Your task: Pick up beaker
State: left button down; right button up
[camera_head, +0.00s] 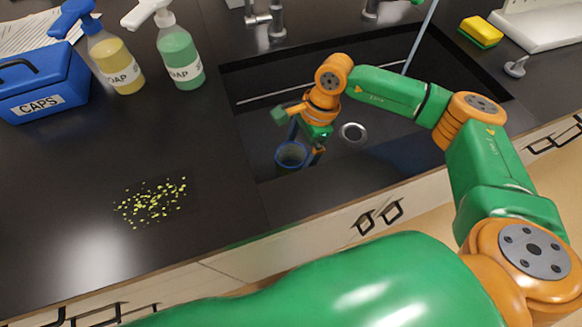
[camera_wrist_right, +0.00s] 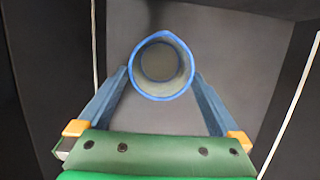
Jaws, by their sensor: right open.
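The beaker (camera_head: 291,156) has a blue rim and stands in the dark sink, left of the drain. In the right wrist view the beaker (camera_wrist_right: 162,66) shows from above, its open mouth facing the camera. My right gripper (camera_head: 304,142) reaches down into the sink at the beaker. Its two blue-grey fingers (camera_wrist_right: 162,72) are spread, one on each side of the beaker. Whether either finger touches the wall cannot be told. My left gripper is not in view.
The sink (camera_head: 400,150) has raised counter edges around it and a drain (camera_head: 352,132). Taps (camera_head: 265,18) stand behind it. A yellow soap bottle (camera_head: 115,62), a green soap bottle (camera_head: 180,58) and a blue CAPS box (camera_head: 42,88) stand left. Yellow-green specks (camera_head: 152,200) lie on the counter.

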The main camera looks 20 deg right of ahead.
aim_at(290, 157)
jog(key=a+f, duration=0.1)
jog(key=f, duration=0.1)
jog(key=a+f+p, duration=0.1)
jog(key=f, duration=0.1)
jog(key=shift+s+a, duration=0.1)
jog(key=shift+a, duration=0.1)
jog(key=shift+a+f, duration=0.1)
jog(key=shift+f, duration=0.35)
jog(key=shift+r, duration=0.1)
jog(key=c, duration=1.2)
